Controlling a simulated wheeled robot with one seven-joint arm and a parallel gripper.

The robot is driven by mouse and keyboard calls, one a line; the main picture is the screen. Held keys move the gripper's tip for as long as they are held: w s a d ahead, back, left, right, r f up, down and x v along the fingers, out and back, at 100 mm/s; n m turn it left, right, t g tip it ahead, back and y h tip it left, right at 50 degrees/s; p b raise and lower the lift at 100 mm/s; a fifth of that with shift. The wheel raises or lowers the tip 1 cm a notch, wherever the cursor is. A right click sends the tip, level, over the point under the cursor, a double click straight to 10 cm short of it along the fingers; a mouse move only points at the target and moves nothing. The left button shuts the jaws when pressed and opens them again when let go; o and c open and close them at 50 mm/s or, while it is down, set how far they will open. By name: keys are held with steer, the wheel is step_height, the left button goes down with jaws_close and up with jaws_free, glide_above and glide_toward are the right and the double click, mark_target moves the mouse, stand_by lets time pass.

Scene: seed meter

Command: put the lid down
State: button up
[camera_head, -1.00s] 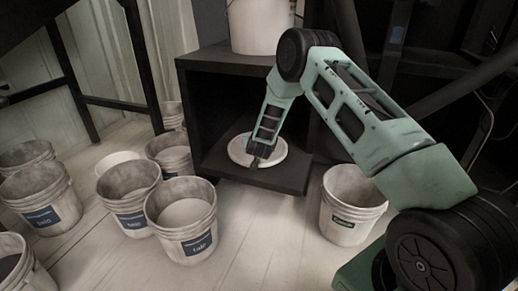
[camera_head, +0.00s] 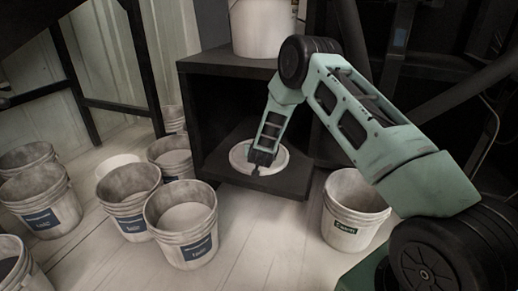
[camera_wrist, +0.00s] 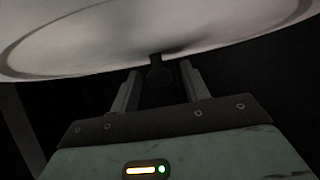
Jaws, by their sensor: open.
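The white round lid (camera_head: 240,156) lies flat on the lower shelf of the dark cabinet (camera_head: 240,182). My gripper (camera_head: 257,167) is at the lid's front part in the head view. Its two fingers (camera_wrist: 158,82) stand apart on either side of the knob, with dark gaps visible. The gripper hides part of the lid in the head view.
A white bucket (camera_head: 262,30) stands on top of the cabinet. A labelled bucket (camera_head: 352,212) stands on the floor to the right. Several buckets, including a filled one (camera_head: 187,230), stand at the left. The floor in front of the cabinet is clear.

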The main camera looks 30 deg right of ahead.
steer(key=p+v, duration=0.4)
steer(key=v, duration=0.6)
steer(key=shift+r+p, duration=0.1)
steer(key=shift+p, duration=0.3)
steer(key=shift+s+a+r, duration=0.25)
steer(key=shift+s+a, duration=0.1)
steer(key=shift+s, duration=0.1)
steer(key=s+a+r+n+g+y, duration=0.1)
steer(key=s+a+r+n+y, duration=0.2)
steer(key=a, duration=0.6)
steer(key=s+a+r+n+g+y, duration=0.1)
steer(key=s+a+r+g+y, duration=0.15)
steer(key=s+a+r, duration=0.4)
steer(key=s+a+r+n+g+y, duration=0.1)
steer(key=s+a+r+n+y, duration=0.15)
steer(key=a, duration=0.75)
steer(key=s+a+r+n+g+y, duration=0.1)
steer(key=s+a+r+n, duration=0.1)
steer(key=s, duration=0.4)
steer(key=s+a+r+n+g, duration=0.1)
steer(key=s+a+r+g, duration=0.15)
steer(key=s, duration=0.35)
steer(key=s+d+r+n+g+h, duration=0.1)
steer(key=s+r+n, duration=0.1)
steer(key=s, duration=0.6)
steer(key=s+d+r+n+g+h, duration=0.1)
steer(key=s+d+r+n, duration=0.1)
steer(key=s, duration=0.7)
steer(key=shift+d+g, duration=0.2)
steer(key=shift+g, duration=0.2)
